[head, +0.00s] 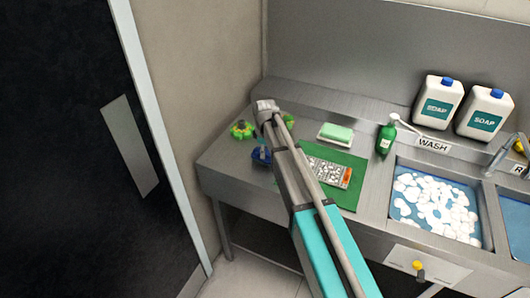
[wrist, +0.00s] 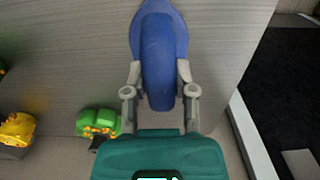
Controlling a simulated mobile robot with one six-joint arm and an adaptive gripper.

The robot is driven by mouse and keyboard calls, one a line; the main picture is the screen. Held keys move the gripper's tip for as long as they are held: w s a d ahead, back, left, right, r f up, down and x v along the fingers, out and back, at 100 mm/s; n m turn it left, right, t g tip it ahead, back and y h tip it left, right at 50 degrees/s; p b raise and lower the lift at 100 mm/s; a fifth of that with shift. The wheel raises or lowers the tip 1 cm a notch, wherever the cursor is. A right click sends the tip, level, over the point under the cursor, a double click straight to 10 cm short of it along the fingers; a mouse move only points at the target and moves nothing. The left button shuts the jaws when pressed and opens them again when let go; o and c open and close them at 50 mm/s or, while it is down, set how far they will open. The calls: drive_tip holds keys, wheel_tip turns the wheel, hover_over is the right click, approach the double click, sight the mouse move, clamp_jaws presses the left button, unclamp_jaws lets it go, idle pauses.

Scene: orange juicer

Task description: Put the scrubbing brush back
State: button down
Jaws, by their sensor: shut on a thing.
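The scrubbing brush (wrist: 160,60) shows in the wrist view as a blue, rounded, elongated body. My gripper (wrist: 160,82) is shut on it, with one grey finger on each side. In the head view part of the blue brush (head: 258,157) shows at the left end of the steel counter, beside my arm. My wrist hides much of the gripper there. The bristles cannot be made out, and I cannot tell whether the brush touches the counter.
A green mat (head: 353,194) holds a metal grater-like item (head: 327,172). A green sponge (head: 336,133) lies behind it. A green bottle (head: 386,139) and soap jugs (head: 438,103) stand right, near the foamy sink (head: 435,208). A green item (head: 241,130) sits near the left wall.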

drive_tip(key=shift+c, duration=2.1)
unclamp_jaws()
wheel_tip(320, 180, up, 12)
drive_tip(key=p, duration=1.2)
drive_tip(key=s+d+m, duration=1.4)
drive_tip(key=s+d, duration=0.9)
drive_tip(key=d, duration=0.1)
drive_tip(key=shift+d, duration=0.4)
